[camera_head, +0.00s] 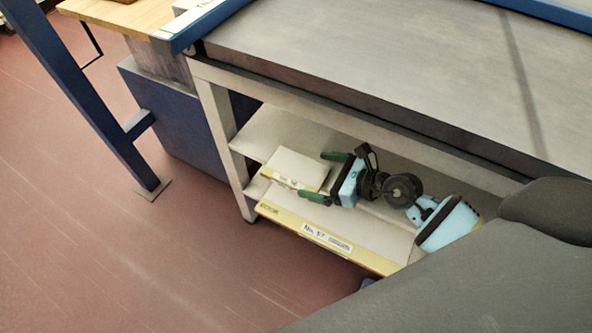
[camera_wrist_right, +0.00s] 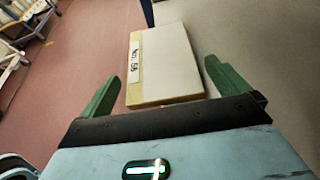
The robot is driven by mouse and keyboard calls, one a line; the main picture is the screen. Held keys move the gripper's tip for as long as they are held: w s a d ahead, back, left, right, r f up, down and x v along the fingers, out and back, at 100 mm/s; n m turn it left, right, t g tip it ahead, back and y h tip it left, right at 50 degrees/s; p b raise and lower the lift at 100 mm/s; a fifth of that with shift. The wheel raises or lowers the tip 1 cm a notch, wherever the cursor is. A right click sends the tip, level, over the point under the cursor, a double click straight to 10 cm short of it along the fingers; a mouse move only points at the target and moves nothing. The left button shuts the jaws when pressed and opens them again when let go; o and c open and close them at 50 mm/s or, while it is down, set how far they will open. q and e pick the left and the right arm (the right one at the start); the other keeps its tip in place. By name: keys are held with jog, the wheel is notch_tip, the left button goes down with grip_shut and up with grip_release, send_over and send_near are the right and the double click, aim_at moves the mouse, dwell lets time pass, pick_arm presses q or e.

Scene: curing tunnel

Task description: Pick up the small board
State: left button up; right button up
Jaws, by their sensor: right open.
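The small board (camera_head: 299,167) is a flat pale panel with yellowish edges, at the left part of the space under the grey-topped table in the head view. In the right wrist view the small board (camera_wrist_right: 174,60) carries a label that seems to read No. 58. My right gripper (camera_head: 312,176) is open, its green fingers at the board's near end. In the right wrist view my right gripper (camera_wrist_right: 161,70) has one finger on each side of that end, with gaps showing. My left gripper is out of view.
A larger pale panel (camera_head: 380,235) with a yellow front edge and a label lies below. The grey table top (camera_head: 400,60) and its pale frame leg (camera_head: 222,135) bound the space. A blue post (camera_head: 80,90) stands left. Reddish floor (camera_head: 110,250) is clear.

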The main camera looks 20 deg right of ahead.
aim_at(301, 172)
jog(key=x, duration=0.3)
jog(key=shift+w+a+f+b, duration=0.2)
jog(key=shift+f+b, duration=0.15)
jog(key=shift+c, duration=0.6)
jog(key=c, duration=0.6)
jog(key=shift+r, duration=0.15)
jog(key=shift+r+p, duration=0.4)
jog(key=shift+r, duration=0.15)
notch_tip(301, 172, up, 2)
jog(key=shift+r+p, duration=0.15)
jog(key=shift+p, duration=0.45)
jog(key=shift+s+d+r+p, duration=0.1)
jog(key=shift+s+r+p, duration=0.25)
jog(key=shift+s, duration=2.3)
jog(key=shift+s+r+p, duration=0.1)
jog(key=shift+s+p, duration=0.35)
jog(key=shift+s, duration=2.25)
jog(key=shift+s+d+r+p, duration=0.1)
jog(key=shift+s+r+p, duration=0.25)
jog(key=shift+s, duration=2.3)
